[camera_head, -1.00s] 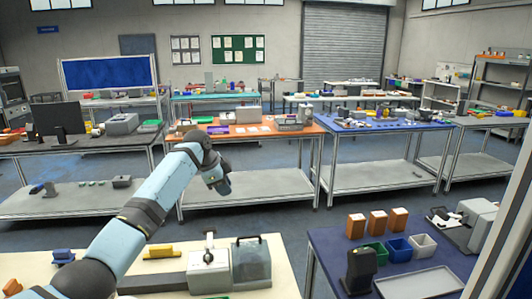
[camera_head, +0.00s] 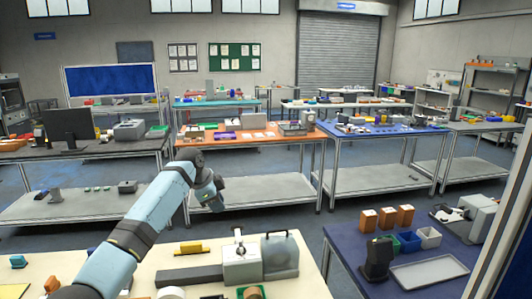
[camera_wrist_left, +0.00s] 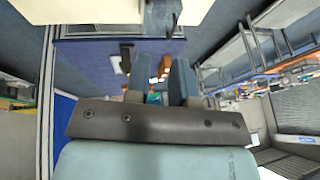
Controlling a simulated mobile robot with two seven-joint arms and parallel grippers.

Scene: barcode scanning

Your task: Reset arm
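My left arm, light blue with dark joints, reaches in from the lower left of the head view. Its gripper (camera_head: 212,195) hangs in the air beyond the cream table (camera_head: 330,285), seen against the grey lower shelf of a workbench. In the left wrist view the two fingers (camera_wrist_left: 160,82) stand apart with a gap between them. Nothing shows held there. My right arm and gripper are in neither view.
A grey machine (camera_head: 240,264) and a grey case with a handle (camera_head: 279,254) stand on the cream table. A blue table (camera_head: 350,245) at right holds a dark scanner-like device (camera_head: 376,260), small bins (camera_head: 428,237), orange boxes (camera_head: 388,218) and a tray (camera_head: 430,272).

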